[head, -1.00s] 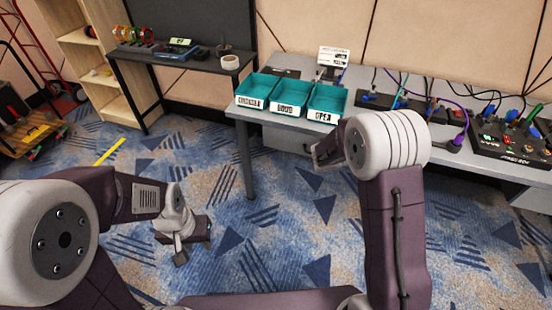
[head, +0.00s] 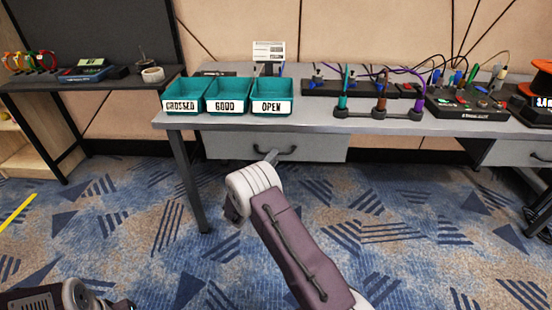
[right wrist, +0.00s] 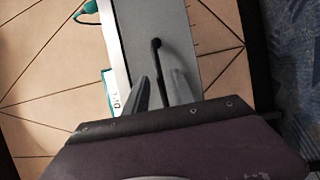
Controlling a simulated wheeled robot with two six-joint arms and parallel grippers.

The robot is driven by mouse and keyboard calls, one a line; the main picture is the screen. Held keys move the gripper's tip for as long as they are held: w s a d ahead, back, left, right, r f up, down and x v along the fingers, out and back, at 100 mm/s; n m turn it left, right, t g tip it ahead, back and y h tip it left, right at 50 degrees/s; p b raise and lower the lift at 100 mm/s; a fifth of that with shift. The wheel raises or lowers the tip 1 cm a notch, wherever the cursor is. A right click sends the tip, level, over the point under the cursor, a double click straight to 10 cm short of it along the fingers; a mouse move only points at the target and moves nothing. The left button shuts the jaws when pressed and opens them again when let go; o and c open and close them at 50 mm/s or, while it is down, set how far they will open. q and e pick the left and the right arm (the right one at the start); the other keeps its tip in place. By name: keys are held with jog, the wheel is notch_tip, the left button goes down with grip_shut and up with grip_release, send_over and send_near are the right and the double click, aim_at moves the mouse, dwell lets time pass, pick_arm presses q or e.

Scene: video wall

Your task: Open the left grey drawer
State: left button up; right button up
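The left grey drawer (head: 325,150) is under the grey table, its front flush and closed. Its dark bar handle (head: 288,151) is on the middle of the front; in the right wrist view the handle (right wrist: 157,58) runs up from between my fingers. My right gripper (head: 271,156) is at the left part of the handle. In the right wrist view the right gripper (right wrist: 160,86) has its two fingers apart, one on each side of the handle, with gaps visible. Contact cannot be told. My left arm's end is at the bottom left of the head view, its fingers not clear.
Teal bins (head: 228,95) labelled CROSSED, GOOD and OPEN stand on the table (head: 300,123) above the drawer. Cable boards and a tester (head: 467,104) stand further right. A second drawer (head: 517,152) is at the right. The carpet in front is clear.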

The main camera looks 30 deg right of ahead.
jog(key=shift+b+x, duration=0.3)
jog(key=shift+x, duration=1.45)
grip_shut()
